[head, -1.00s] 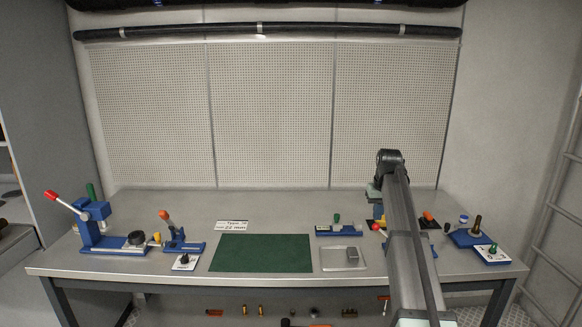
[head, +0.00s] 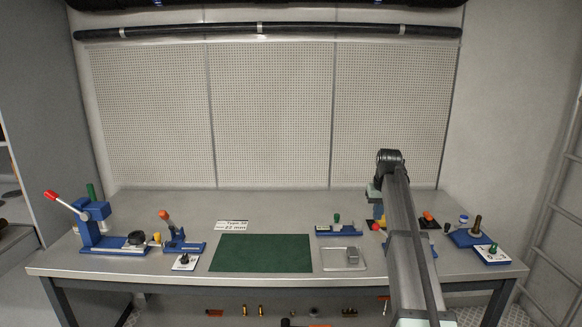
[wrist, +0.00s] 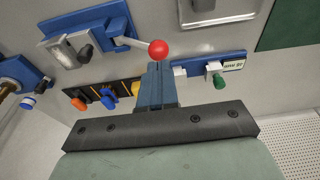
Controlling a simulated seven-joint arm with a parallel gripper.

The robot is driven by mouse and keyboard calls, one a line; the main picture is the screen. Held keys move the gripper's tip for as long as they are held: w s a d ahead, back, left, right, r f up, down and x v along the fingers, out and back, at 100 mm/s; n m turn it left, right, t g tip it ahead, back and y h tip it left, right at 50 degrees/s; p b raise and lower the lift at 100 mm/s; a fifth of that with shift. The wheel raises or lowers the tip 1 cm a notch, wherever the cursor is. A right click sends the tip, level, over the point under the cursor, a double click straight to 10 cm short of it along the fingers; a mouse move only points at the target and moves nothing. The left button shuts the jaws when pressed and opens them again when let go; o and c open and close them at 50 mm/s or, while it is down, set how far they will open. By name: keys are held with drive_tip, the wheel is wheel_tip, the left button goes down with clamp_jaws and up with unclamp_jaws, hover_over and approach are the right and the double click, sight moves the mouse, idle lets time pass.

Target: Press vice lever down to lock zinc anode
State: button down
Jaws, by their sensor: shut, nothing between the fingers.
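The vice lever shows in the wrist view as a pale rod (wrist: 130,42) with a red ball knob (wrist: 158,49). It reaches out from a blue fixture (wrist: 98,22) that carries a grey metal block (wrist: 68,47) and a dark knob. I cannot tell whether the grey block is the zinc anode. My gripper (wrist: 157,66) is shut and empty, with its fingertips right at the red knob; contact is not clear. In the head view the red knob (head: 375,226) shows just left of my arm, which hides most of the fixture.
A rack with coloured handles (wrist: 108,98) is close by. Blue fixtures (head: 472,238) stand to the right.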

drive_tip(key=shift+f, duration=0.3)
drive_tip(key=shift+f, duration=0.5)
drive_tip(key=shift+a+f, duration=0.55)
drive_tip(key=shift+f, duration=0.3)
drive_tip(key=shift+a+f, duration=0.5)
drive_tip(key=shift+f, duration=0.3)
idle(1.1)
drive_tip(key=shift+r, duration=0.1)
idle(0.3)
wheel_tip(320, 180, up, 6)
drive_tip(key=shift+f, duration=0.1)
idle(0.8)
